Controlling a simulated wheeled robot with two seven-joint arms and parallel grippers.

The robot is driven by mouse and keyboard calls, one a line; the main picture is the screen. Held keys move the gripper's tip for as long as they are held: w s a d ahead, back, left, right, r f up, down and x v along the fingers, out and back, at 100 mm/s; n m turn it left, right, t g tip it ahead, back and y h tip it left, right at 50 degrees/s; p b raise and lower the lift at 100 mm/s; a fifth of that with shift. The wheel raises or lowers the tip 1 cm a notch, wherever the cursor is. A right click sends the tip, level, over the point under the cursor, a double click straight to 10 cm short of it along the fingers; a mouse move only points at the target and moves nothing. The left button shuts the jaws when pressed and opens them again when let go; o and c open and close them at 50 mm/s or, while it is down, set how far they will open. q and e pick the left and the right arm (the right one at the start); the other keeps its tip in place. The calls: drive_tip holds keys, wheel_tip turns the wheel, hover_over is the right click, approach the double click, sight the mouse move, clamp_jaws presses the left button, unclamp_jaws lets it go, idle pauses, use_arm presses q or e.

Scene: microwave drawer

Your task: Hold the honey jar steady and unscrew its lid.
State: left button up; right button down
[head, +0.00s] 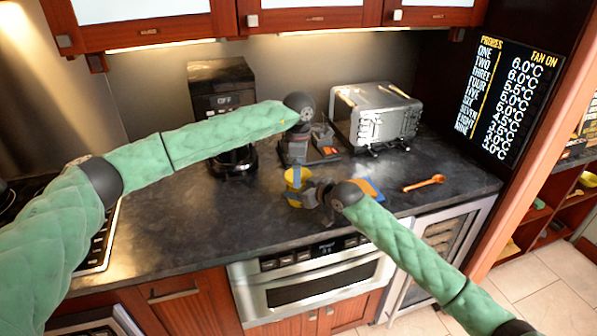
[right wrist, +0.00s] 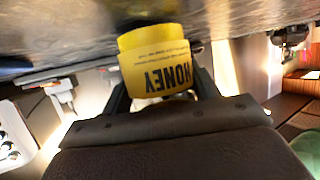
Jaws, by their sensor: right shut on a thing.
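The yellow honey jar (head: 293,181) stands near the middle of the dark counter in the head view. My right gripper (head: 307,194) comes from the lower right and is shut on the jar. In the right wrist view the jar (right wrist: 158,70) sits between both fingers, its HONEY label showing upside down. The lid is not clearly distinguishable.
A coffee maker (head: 222,90) and a silver toaster (head: 376,114) stand at the back. An orange spoon (head: 424,183) lies to the right, and a blue and orange flat item (head: 369,188) lies just right of the jar. The front left counter is clear.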

use_arm(q)
wheel_tip(320, 180, up, 3)
drive_tip(key=shift+r, duration=0.15)
drive_tip(key=r, duration=0.2)
drive_tip(key=shift+w+a+r, duration=0.1)
drive_tip(key=shift+w+r, duration=0.3)
drive_tip(key=shift+r+m, duration=0.25)
drive_tip(key=shift+m, duration=0.15)
drive_tip(key=shift+s+r+m, duration=0.1)
drive_tip(key=shift+s+m, duration=0.05)
drive_tip(key=shift+m, duration=0.35)
drive_tip(key=m, duration=0.3)
drive_tip(key=shift+s+m, duration=0.2)
drive_tip(key=shift+m, duration=0.1)
drive_tip(key=m, duration=0.3)
drive_tip(key=shift+s+m, duration=0.1)
drive_tip(key=shift+m, duration=0.2)
drive_tip(key=shift+f, duration=4.1)
drive_tip(key=shift+c, duration=0.2)
